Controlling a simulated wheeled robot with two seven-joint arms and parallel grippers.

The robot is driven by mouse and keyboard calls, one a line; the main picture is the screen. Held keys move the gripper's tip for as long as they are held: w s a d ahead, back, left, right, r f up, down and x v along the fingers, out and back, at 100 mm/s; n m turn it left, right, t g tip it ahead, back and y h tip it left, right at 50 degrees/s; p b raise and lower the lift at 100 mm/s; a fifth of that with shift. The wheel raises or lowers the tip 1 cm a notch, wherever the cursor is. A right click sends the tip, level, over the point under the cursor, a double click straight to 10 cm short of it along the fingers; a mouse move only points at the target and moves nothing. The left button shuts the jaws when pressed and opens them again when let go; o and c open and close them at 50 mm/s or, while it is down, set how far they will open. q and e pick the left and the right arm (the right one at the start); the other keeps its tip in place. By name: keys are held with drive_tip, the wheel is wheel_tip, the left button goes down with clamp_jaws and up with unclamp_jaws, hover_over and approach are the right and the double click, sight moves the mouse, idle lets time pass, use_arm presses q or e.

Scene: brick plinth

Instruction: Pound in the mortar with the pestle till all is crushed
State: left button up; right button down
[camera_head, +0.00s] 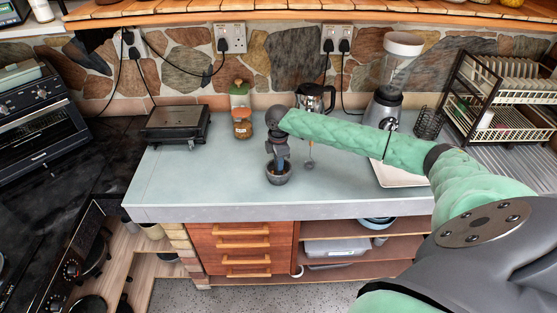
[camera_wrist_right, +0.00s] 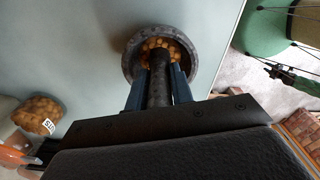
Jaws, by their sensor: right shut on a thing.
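The dark grey mortar (camera_head: 279,178) stands on the pale worktop below my right gripper (camera_head: 281,160). In the right wrist view the mortar (camera_wrist_right: 131,67) is seen from above, with several round yellow-brown pieces (camera_wrist_right: 165,44) inside that look whole. The dark pestle (camera_wrist_right: 158,82) is between the two fingers of my right gripper, which is shut on it. The pestle points down into the mortar, its lower end among the pieces. Whether it touches the mortar floor is hidden. My left gripper is in neither view.
A black grill (camera_head: 176,123) is at left. A glass kettle (camera_head: 316,99), a grey blender (camera_head: 384,107) and a white tray (camera_head: 399,176) are at right. The worktop's front left is clear.

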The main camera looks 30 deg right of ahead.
drive_tip(key=shift+f, duration=0.15)
drive_tip(key=shift+r+p, duration=0.65)
drive_tip(key=shift+r, duration=0.5)
drive_tip(key=shift+f, duration=0.35)
drive_tip(key=shift+f, duration=0.35)
drive_tip(key=shift+f, duration=0.35)
drive_tip(key=shift+f, duration=0.1)
